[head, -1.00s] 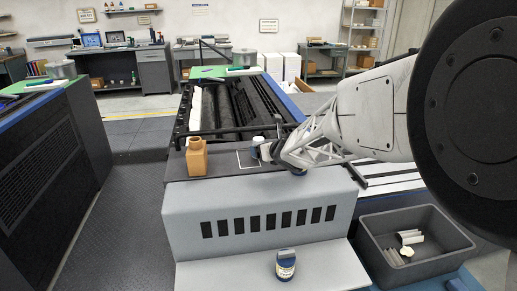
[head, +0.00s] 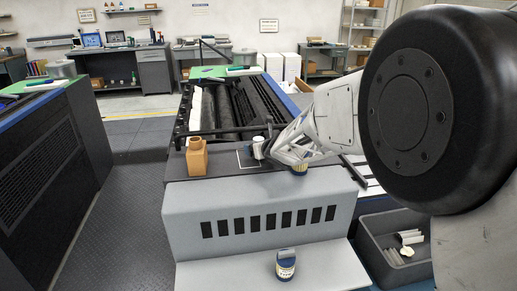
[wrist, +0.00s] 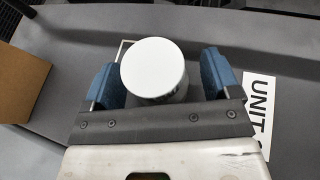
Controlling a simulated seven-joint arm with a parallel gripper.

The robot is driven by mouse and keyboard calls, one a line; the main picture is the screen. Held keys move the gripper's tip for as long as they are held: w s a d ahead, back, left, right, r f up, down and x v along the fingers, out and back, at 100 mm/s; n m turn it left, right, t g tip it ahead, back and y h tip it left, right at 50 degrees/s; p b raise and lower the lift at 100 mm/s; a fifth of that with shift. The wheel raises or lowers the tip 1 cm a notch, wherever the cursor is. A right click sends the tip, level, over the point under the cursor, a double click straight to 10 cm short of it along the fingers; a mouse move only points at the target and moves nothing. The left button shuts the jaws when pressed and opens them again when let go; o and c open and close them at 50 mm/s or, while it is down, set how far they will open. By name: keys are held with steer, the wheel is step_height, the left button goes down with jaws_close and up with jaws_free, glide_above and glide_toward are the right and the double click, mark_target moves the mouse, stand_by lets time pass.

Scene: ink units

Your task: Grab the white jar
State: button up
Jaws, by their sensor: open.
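The white jar (head: 258,140) stands on the dark top of the press unit, by a white outlined square. In the wrist view the round white lid of the jar (wrist: 153,67) lies between the two blue fingers. My gripper (wrist: 160,75) is open around the jar, with a gap at the right finger; the left finger is close to it. In the head view my gripper (head: 260,151) is at the jar and hides its lower part. Whether either finger touches it, I cannot tell.
A blue labelled jar (head: 286,266) sits on the lower front ledge. A grey bin (head: 375,250) holds loose parts.

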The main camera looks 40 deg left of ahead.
mark_target(258, 138)
stand_by(0.4)
steer(key=c, duration=1.1)
steer(key=shift+o, duration=0.2)
steer(key=shift+r, duration=0.15)
steer(key=shift+r, duration=1.4)
steer(key=shift+s+d+r, duration=0.1)
steer(key=shift+r, duration=0.2)
steer(key=s+d, duration=0.3)
steer(key=s+d+r, duration=0.1)
steer(key=s+d, duration=0.7)
steer(key=shift+d+r, duration=0.1)
steer(key=shift+r, duration=0.05)
